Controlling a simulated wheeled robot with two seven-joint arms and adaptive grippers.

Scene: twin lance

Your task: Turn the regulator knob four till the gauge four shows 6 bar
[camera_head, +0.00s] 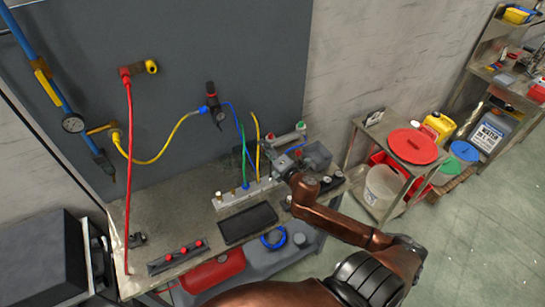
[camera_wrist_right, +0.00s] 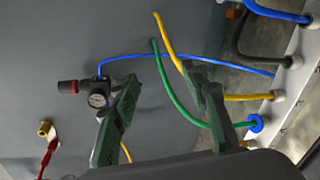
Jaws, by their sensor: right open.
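A regulator is mounted on the grey wall panel. Its black knob with a red band (camera_head: 211,90) points up in the head view, and its round gauge (camera_head: 219,115) sits just below. In the right wrist view the knob (camera_wrist_right: 68,87) and the white-faced gauge (camera_wrist_right: 97,100) lie left of the fingers. No number label is legible, and the needle is too small to read. My right gripper (camera_wrist_right: 163,75) is open, with nothing gripped; it is apart from the knob, below and right of it in the head view. My left gripper is not in view.
Green and yellow hoses (camera_wrist_right: 170,90) stand near my right fingers, and a blue hose runs from the regulator. Another gauge (camera_head: 73,123) hangs on the blue pipe at left. The workbench holds a black tray (camera_head: 248,223) and a manifold. A cart with a red lid (camera_head: 412,146) stands right.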

